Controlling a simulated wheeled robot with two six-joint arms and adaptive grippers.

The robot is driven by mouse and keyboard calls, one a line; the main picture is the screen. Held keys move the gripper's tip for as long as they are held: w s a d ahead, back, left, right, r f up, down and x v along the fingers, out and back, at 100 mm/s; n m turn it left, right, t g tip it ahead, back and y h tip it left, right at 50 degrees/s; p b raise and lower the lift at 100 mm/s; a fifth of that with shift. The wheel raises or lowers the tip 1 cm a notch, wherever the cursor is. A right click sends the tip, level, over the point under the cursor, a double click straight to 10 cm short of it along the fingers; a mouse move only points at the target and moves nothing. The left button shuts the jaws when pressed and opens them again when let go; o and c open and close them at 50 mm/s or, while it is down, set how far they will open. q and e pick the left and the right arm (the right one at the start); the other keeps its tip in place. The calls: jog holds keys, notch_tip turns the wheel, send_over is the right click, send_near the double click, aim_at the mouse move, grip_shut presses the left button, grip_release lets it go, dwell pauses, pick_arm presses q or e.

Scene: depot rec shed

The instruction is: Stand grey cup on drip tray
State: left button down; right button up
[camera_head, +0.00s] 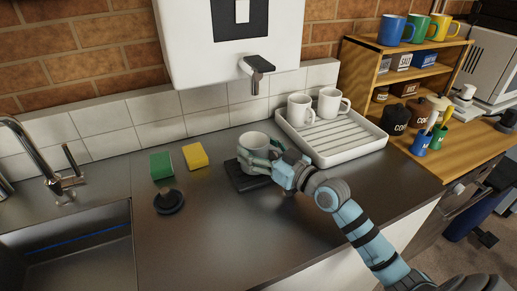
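The grey cup (254,141) is upright at the middle of the counter, with its open top facing up. The black drip tray (239,178) lies flat on the counter under the cup. My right gripper (262,155) comes in from the right, with its fingers around the cup's sides, and looks shut on it. The fingers and palm hide the cup's lower part, so I cannot tell whether its base touches the tray. My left gripper is not in view.
A white wall boiler with a tap (258,67) hangs behind the cup. A white draining rack (345,153) with two white mugs stands to the right. A green sponge (161,166), a yellow sponge (195,157), a black plug (169,202) and a sink are left. The front counter is clear.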

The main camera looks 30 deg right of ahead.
jog(key=shift+o, duration=0.6)
jog(key=shift+f, duration=0.6)
jog(key=shift+r, duration=0.1)
jog(key=shift+r+p, duration=0.35)
jog(key=shift+p, duration=0.15)
jog(key=shift+s+d+r+p, duration=0.1)
jog(key=shift+r+p, duration=0.1)
jog(key=shift+p, duration=0.2)
jog(key=p+v, duration=0.2)
jog(key=v, duration=0.1)
jog(key=p+v, duration=0.2)
jog(key=v, duration=0.2)
jog(key=r+p+v, duration=0.1)
jog(key=p+v, duration=0.1)
jog(key=v, duration=0.2)
jog(key=shift+r, duration=0.1)
jog(key=shift+s, duration=0.2)
jog(key=shift+s+f, duration=0.1)
jog(key=shift+f, duration=0.15)
